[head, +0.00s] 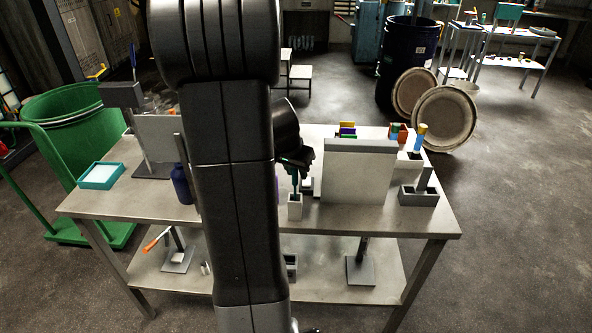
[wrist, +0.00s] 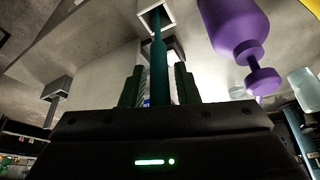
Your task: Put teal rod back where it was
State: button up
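The teal rod (wrist: 158,55) stands upright in the square opening of a small white holder (head: 295,207). In the head view the teal rod (head: 294,181) shows just below my gripper (head: 297,163). In the wrist view my gripper (wrist: 157,88) has one finger on each side of the rod. Narrow gaps show between the rod and both fingers, so they look open around it. The holder's opening (wrist: 171,14) is at the top of the wrist view. How deep the rod sits is hidden.
A purple bottle (wrist: 234,30) is close by on the right in the wrist view. A grey upright panel (head: 357,176) stands right of the holder. A dark blue bottle (head: 182,184) and a teal tray (head: 101,175) are on the table's left. My arm hides the table's middle.

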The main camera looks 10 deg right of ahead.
jog(key=shift+o, duration=0.5)
jog(key=shift+r, duration=0.1)
jog(key=shift+a+r, duration=0.1)
jog(key=shift+r, duration=0.35)
jog(key=v, duration=1.1)
jog(key=shift+s, duration=0.2)
jog(key=x, duration=1.2)
jog(key=shift+w+f, duration=0.1)
jog(key=shift+f, duration=0.2)
jog(key=shift+r, duration=1.1)
